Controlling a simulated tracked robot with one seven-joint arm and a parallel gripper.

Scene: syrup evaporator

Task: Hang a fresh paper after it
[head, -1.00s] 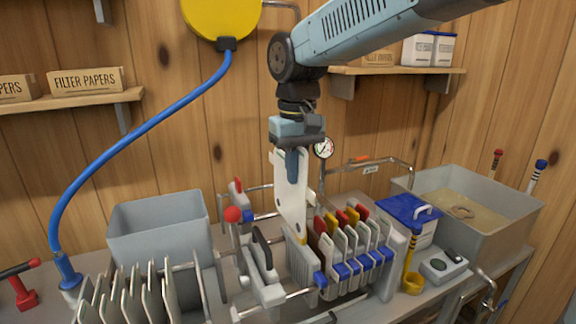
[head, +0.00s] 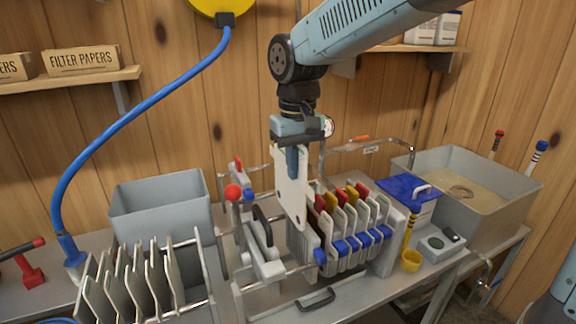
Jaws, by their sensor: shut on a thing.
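My gripper (head: 292,160) is shut on a white filter paper (head: 287,192) with small holes near its corners. The paper hangs upright, edge partly toward the camera, over the filter press. Its lower edge is at the left end of the plate stack (head: 345,240), beside the black-handled end plate (head: 262,250). I cannot tell whether it touches the plates. The stack has white plates with blue knobs and red and yellow tabs on top. Its leftmost part is partly hidden by the paper.
A rack of white plates (head: 125,280) stands front left, with a grey bin (head: 160,210) behind it. A red-knobbed lever (head: 233,193) rises left of the paper. A blue-lidded box (head: 408,205) and a syrup pan (head: 470,185) stand at right. A FILTER PAPERS box (head: 82,60) sits on the shelf.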

